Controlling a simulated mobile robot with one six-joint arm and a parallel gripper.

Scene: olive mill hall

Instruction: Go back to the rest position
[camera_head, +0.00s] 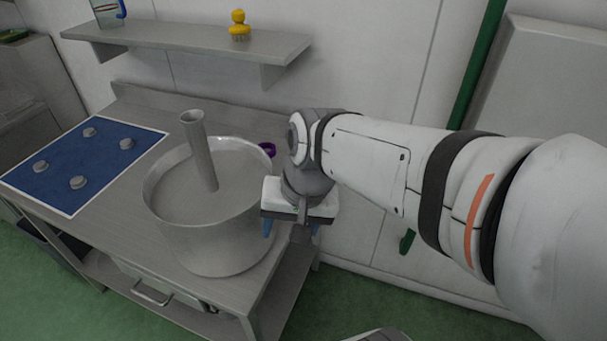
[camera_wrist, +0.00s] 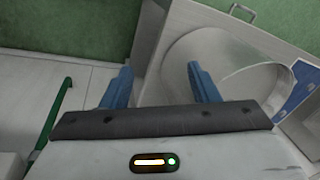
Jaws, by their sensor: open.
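My gripper (camera_head: 292,229) hangs at the right side of a large steel pot, near the right edge of the steel table. In the wrist view my gripper (camera_wrist: 160,80) shows two blue fingers spread wide apart with nothing between them. My white arm reaches in from the right of the head view.
The steel pot (camera_head: 216,245) with an upright tube (camera_head: 200,150) stands on the steel table (camera_head: 115,222). A blue mat (camera_head: 100,160) with several grey knobs lies left. A purple ring (camera_head: 267,148) sits behind the pot. A wall shelf (camera_head: 180,38) holds a yellow brush (camera_head: 239,24).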

